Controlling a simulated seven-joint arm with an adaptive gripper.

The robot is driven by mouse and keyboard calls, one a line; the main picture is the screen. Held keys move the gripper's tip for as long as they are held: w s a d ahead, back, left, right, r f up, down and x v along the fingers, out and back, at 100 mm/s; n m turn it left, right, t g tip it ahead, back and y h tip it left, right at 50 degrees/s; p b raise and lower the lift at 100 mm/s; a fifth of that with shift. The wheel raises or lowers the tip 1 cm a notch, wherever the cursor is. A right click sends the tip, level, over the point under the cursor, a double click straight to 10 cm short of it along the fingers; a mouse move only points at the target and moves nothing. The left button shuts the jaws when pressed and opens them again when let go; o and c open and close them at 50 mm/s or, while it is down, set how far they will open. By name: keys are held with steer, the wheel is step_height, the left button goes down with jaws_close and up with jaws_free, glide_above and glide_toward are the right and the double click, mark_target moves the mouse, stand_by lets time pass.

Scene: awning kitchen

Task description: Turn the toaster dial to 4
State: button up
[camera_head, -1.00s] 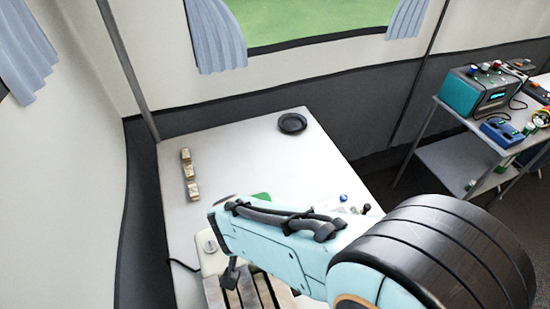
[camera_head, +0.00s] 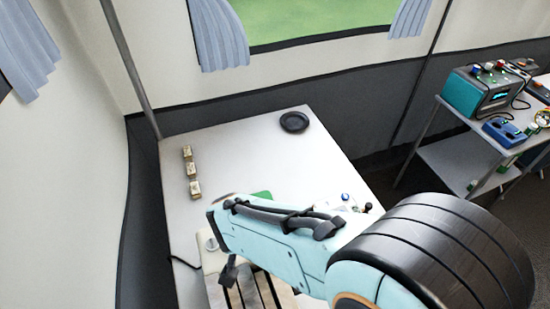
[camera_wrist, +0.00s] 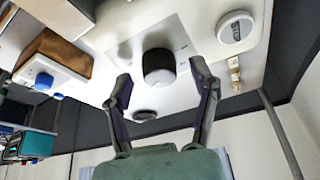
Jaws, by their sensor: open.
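In the wrist view, a pale cream panel that looks like the toaster (camera_wrist: 193,38) fills the upper middle. A dark cylindrical knob with a pale band (camera_wrist: 158,66) stands out from it. I cannot tell whether this is the dial, and no numbers are readable. My gripper (camera_wrist: 159,73) is open, one finger on each side of the knob, with gaps visible on both sides. A round white disc (camera_wrist: 235,27) lies to the right. In the head view, part of a cream body (camera_head: 212,262) shows left of my arm, which hides most of the gripper.
A black plate (camera_head: 294,122) and several small blocks (camera_head: 191,173) lie on the white table (camera_head: 240,150). A wooden box with a blue knob (camera_wrist: 55,63) is at left in the wrist view. A side shelf holds a teal device (camera_head: 478,92).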

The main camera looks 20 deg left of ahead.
steer(key=v, duration=1.2)
